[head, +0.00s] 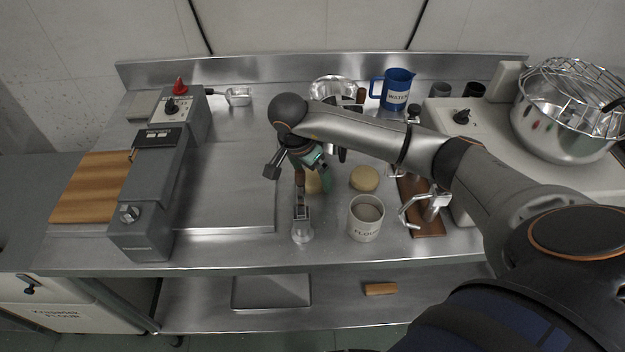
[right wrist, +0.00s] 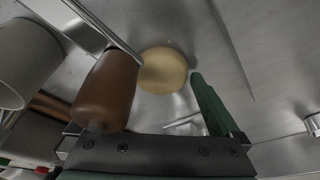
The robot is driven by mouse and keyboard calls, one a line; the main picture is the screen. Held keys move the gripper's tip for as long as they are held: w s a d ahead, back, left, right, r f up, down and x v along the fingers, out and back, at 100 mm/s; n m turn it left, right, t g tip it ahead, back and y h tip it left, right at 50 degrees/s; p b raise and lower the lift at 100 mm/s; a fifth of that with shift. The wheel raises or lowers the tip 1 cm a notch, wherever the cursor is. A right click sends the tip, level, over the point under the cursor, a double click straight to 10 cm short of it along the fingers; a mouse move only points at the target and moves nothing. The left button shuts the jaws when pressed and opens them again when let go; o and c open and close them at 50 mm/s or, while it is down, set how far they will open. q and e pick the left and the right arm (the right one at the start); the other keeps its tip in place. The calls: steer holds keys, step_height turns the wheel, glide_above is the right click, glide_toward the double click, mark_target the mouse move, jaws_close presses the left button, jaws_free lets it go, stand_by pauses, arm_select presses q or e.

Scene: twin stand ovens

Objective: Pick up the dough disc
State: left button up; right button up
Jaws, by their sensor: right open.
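In the right wrist view the dough disc (right wrist: 163,70) lies beyond the jaws, between a green finger on the right and a brown handle (right wrist: 105,90) on the left. The right gripper is open, with nothing seen held in it; its other finger is hidden, seemingly behind the handle. My left gripper is out of view.
A flour canister (head: 366,220) stands to the right front. A blue water jug (head: 396,90) is at the back. A bare steel plate (head: 228,200) lies to the left.

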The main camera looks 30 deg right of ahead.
steer(key=c, duration=1.2)
steer(key=shift+w, duration=0.1)
